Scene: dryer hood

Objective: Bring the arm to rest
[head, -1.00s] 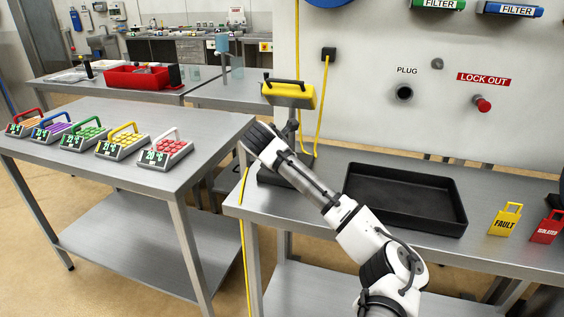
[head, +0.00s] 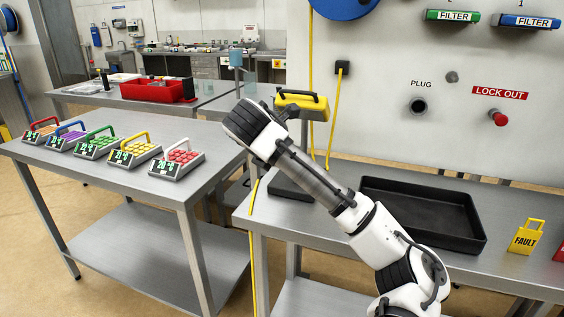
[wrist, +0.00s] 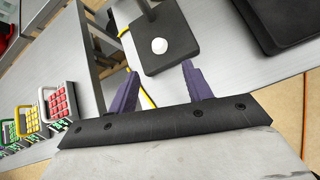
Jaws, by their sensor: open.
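My arm (head: 320,183) reaches up and left from the bottom right of the head view, over the near edge of the right bench. Its wrist end (head: 253,128) is left of and in front of the yellow handled box (head: 302,105), overlapping it in the picture. My gripper's fingers are hidden in the head view. In the wrist view my gripper (wrist: 160,70) shows two purple fingers spread apart with nothing between them. Beyond them is a dark square base (wrist: 165,45) with a white round spot. I cannot tell how far it is from the fingertips.
The right bench (head: 340,165) holds a black tray (head: 425,212) and a yellow FAULT tag (head: 526,237). A yellow cable (head: 334,120) hangs behind the box. A red bin (head: 155,91) stands further back.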

